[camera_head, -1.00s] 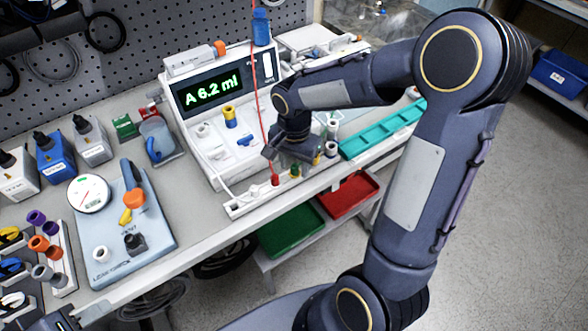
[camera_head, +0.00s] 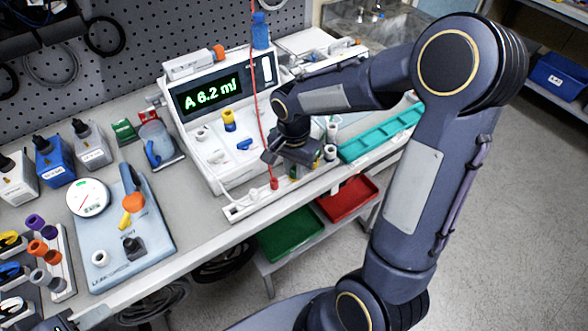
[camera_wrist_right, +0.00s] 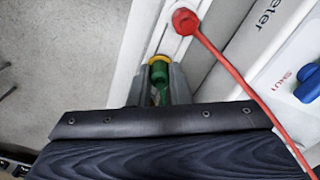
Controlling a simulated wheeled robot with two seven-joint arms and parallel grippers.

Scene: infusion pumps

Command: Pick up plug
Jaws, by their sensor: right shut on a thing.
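The green plug (camera_wrist_right: 159,73) shows in the right wrist view between the fingers of my right gripper (camera_wrist_right: 158,84), with a yellow ring (camera_wrist_right: 158,59) at its far end. The fingers are shut on it, over the white strip. Whether its tip is still in the strip I cannot tell. In the head view my right gripper (camera_head: 292,168) is over the strip's right part and largely hides the plug. A red plug (camera_head: 274,183) on a red cord stands beside it; it also shows in the right wrist view (camera_wrist_right: 185,20). A dark part of my left gripper (camera_head: 62,322) shows at the lower left corner; its fingers are unclear.
The white strip (camera_head: 238,208) runs along the bench's front edge. The pump (camera_head: 208,97) reading "A 6.2 ml" stands behind it. A teal tray (camera_head: 385,133) lies to the right. Green (camera_head: 284,235) and red (camera_head: 347,198) bins sit below the bench.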

